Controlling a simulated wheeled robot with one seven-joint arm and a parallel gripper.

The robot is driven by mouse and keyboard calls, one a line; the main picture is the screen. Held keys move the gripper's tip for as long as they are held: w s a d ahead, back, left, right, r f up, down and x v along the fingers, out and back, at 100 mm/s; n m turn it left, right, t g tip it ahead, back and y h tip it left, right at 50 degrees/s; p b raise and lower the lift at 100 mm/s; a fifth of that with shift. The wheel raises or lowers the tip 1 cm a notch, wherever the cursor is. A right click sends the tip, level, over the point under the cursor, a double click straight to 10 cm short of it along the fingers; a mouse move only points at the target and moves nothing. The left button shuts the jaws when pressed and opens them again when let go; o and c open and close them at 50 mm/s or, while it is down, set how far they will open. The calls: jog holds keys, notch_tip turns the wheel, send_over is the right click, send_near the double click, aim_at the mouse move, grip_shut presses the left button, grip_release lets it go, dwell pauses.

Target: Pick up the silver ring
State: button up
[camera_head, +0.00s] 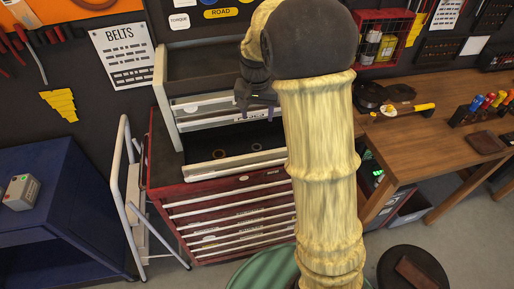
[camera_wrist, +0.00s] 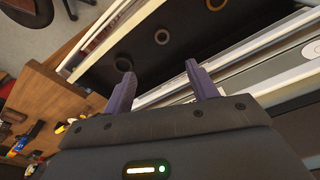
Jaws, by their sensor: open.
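An open drawer (camera_head: 230,163) of the red tool chest holds small rings on its dark floor. The head view shows two small rings, one brownish (camera_head: 218,154) and one duller (camera_head: 257,147). I cannot tell for sure which is silver. My gripper (camera_wrist: 158,70) is open and empty, its fingers pointing toward the drawer. In the head view, my gripper (camera_head: 256,108) is above the back of the drawer, partly hidden by my arm.
The red tool chest (camera_head: 235,205) has more drawers, with other open ones above. A white folding frame (camera_head: 128,200) stands at its left, beside a blue cabinet (camera_head: 60,225). A wooden workbench (camera_head: 430,130) with tools is at the right. Drawer walls rise near my fingers.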

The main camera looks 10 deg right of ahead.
jog(key=p, duration=0.3)
send_over(256, 144)
jog(key=s, duration=0.2)
notch_tip(256, 144, down, 11)
jog(key=shift+w+r, duration=0.15)
jog(key=shift+r, duration=0.05)
jog(key=shift+f, duration=0.2)
jog(key=shift+d, duration=0.15)
jog(key=shift+a+f+p, duration=0.25)
jog(key=shift+a+p, duration=0.05)
jog(key=shift+p, duration=0.05)
jog(key=shift+d+f+p, duration=0.1)
jog(key=shift+f+p, duration=1)
jog(key=shift+f, duration=1.2)
jog(key=shift+w, duration=0.1)
jog(key=shift+c, duration=0.2)
jog(key=c, duration=1)
